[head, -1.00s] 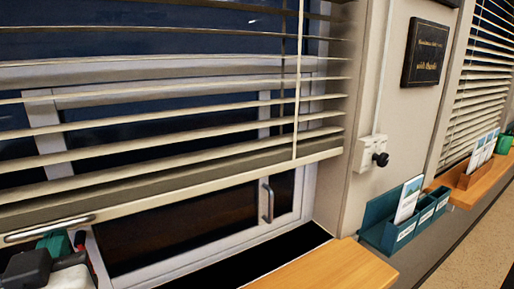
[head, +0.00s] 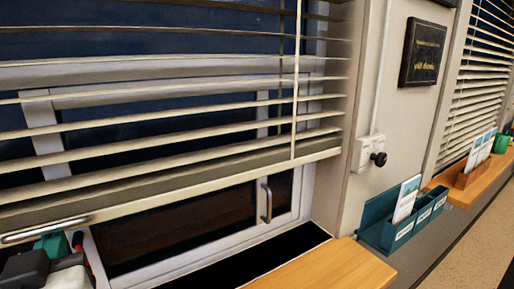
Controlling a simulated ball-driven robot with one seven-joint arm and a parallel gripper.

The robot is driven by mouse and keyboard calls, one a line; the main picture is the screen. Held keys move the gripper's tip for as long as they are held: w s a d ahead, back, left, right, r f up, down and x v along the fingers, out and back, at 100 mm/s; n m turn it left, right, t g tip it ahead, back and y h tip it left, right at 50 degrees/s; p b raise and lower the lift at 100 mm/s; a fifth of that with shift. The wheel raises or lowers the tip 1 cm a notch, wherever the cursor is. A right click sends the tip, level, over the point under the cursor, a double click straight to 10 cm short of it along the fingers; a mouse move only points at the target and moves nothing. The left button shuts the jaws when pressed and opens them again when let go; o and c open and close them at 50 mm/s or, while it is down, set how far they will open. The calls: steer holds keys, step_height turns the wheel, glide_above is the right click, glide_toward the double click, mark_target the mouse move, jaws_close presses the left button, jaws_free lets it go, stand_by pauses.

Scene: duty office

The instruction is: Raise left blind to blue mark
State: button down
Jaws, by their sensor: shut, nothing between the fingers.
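The left blind (head: 170,178) has pale slats and fills the upper left of the head view. It is partly lowered, and its bottom rail hangs in front of the window. A metal bar handle (head: 45,229) is on the rail at the far left. What appears to be my gripper (head: 63,245), dark and grey with green and red parts, is at the lower left, just under the handle and partly cut off. It is shut and empty. I cannot tell whether it touches the rail. I see no blue mark.
The window has a metal handle (head: 266,203). A wooden sill (head: 325,268) is at the bottom. A wall box with a black knob (head: 379,159) and a teal leaflet holder (head: 380,233) are right of the window. A second blind (head: 478,85) is at far right.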

steer(key=shift+r+p, duration=0.55)
steer(key=shift+r, duration=0.2)
stand_by(1.1)
steer(key=shift+f, duration=0.2)
steer(key=shift+f+b, duration=0.5)
steer(key=shift+b, duration=0.1)
steer(key=shift+f, duration=0.15)
steer(key=v, duration=0.9)
steer(key=shift+p, duration=0.35)
stand_by(0.4)
